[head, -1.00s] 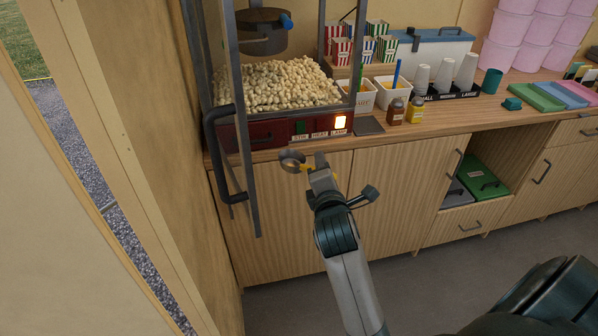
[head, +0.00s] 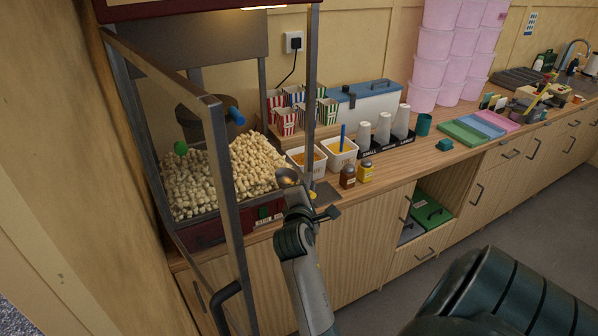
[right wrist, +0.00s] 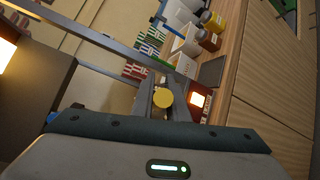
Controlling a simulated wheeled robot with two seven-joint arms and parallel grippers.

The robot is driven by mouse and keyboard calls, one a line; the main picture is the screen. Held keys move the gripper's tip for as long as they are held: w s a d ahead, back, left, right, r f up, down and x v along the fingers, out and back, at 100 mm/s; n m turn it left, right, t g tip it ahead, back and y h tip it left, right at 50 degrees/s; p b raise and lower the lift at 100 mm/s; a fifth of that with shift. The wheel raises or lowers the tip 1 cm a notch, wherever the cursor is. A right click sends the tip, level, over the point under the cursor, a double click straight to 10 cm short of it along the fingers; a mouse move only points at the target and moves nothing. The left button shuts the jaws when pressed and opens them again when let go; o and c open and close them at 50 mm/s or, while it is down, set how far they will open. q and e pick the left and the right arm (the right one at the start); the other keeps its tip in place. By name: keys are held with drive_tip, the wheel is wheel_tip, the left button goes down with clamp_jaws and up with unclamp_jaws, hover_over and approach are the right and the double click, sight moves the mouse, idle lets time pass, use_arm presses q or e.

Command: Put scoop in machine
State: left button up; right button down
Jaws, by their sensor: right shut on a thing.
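The popcorn machine (head: 206,237) stands at the left end of the counter, with a heap of popcorn (head: 207,178) inside. Its framed door (head: 226,180) stands open towards me. My right gripper (head: 297,198) is shut on the scoop (head: 287,177), whose round metal bowl shows in front of the popcorn's right edge. I cannot tell whether the bowl is inside the machine. In the right wrist view, the scoop's yellow handle end (right wrist: 164,98) shows between the fingers of the gripper (right wrist: 167,90). My left gripper is out of view.
A kettle (head: 197,115) hangs in the machine. To the right are striped boxes (head: 286,121), white tubs (head: 341,152), two small jars (head: 348,176), cups (head: 382,127) and a cooler (head: 362,105). The door's bar and handle (head: 224,297) stand left of my right arm.

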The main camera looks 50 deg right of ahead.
drive_tip(key=w+d+b, duration=0.1)
drive_tip(key=w+b, duration=0.2)
drive_tip(key=w, duration=0.1)
drive_tip(key=w+d+f+b, duration=0.1)
drive_tip(key=w+d+b, duration=0.1)
drive_tip(key=w+b, duration=0.2)
drive_tip(key=w+d+b, duration=0.1)
drive_tip(key=w+b, duration=0.2)
drive_tip(key=w, duration=0.2)
drive_tip(key=shift+w+d+f+b, duration=0.15)
drive_tip(key=shift+w+d+b, duration=0.15)
drive_tip(key=shift+d+b, duration=0.05)
drive_tip(key=w+f+b, duration=0.1)
drive_tip(key=w, duration=0.1)
drive_tip(key=w+d+f+b, duration=0.1)
drive_tip(key=w, duration=0.2)
drive_tip(key=w+d+f+b, duration=0.1)
drive_tip(key=w, duration=0.1)
drive_tip(key=shift+w+d+b, duration=0.25)
drive_tip(key=shift+w+b, duration=0.05)
drive_tip(key=shift+w+d+f+b, duration=0.15)
drive_tip(key=shift+w+b, duration=0.3)
drive_tip(key=shift+w, duration=0.3)
